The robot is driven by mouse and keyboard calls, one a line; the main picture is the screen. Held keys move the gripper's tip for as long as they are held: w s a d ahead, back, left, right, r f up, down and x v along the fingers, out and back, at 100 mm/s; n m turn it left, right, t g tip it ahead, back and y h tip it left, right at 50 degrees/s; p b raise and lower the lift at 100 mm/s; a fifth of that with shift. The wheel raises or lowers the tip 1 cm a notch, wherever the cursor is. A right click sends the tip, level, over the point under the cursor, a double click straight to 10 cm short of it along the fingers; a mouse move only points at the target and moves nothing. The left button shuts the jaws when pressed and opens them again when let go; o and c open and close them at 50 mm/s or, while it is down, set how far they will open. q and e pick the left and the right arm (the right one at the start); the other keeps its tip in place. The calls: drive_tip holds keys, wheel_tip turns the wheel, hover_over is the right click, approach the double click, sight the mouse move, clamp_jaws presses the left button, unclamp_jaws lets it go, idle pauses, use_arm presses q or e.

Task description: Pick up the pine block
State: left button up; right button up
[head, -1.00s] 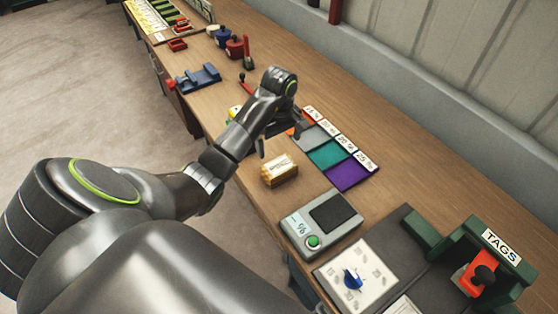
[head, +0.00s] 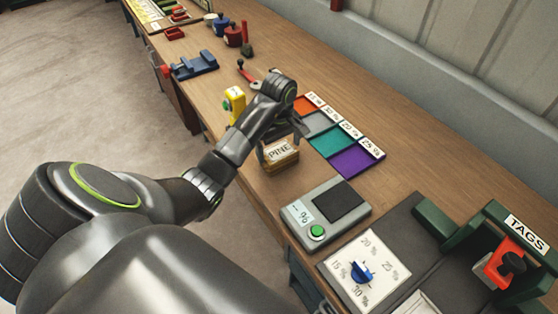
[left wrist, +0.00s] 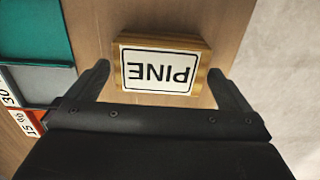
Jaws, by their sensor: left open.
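The pine block (head: 280,157) is a small wooden block with a white label reading PINE. It lies on the bench near its front edge, left of the coloured pads. In the left wrist view the pine block (left wrist: 160,70) sits between the tips of my left gripper (left wrist: 160,85), with a gap at each side. The left gripper (head: 281,142) is open, and in the head view its fingers are right at the block. My right gripper is not in view.
Orange, grey, teal and purple pads (head: 331,141) with percent cards lie right of the block. A grey meter (head: 325,208) with a green button stands nearer. A yellow device (head: 235,101) stands behind the arm.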

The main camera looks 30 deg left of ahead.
use_arm(q)
wheel_tip(320, 180, down, 2)
drive_tip(key=shift+f+p, duration=0.25)
drive_tip(key=shift+p, duration=0.4)
drive_tip(key=shift+f, duration=0.15)
drive_tip(key=c, duration=0.8)
